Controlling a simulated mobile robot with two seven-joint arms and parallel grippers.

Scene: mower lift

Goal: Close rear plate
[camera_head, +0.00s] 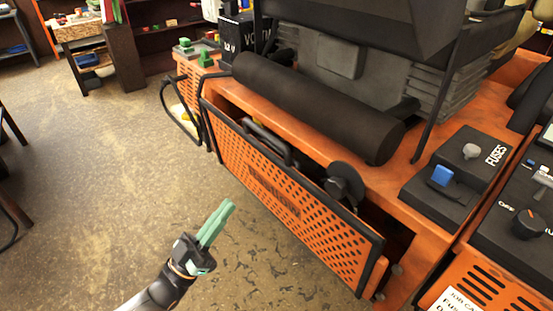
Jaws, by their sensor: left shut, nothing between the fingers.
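The rear plate (270,190) is an orange perforated panel with a black frame at the back of the orange mower (300,128). It stands tilted outward, with its top edge away from the body, and a dark opening shows behind it. Inside the opening are a black bar and a round black part (344,184). My left gripper (222,212) has green fingers, shut and empty. It is in front of the plate's outer face, to its lower left, and looks apart from it. My right gripper is not in view.
A long black cylinder (310,105) lies above the opening. A black fuse box (455,175) with a blue switch is at the right. Shelves and a wooden-topped cabinet (85,35) stand at the back left. The floor (90,200) left of the plate is clear.

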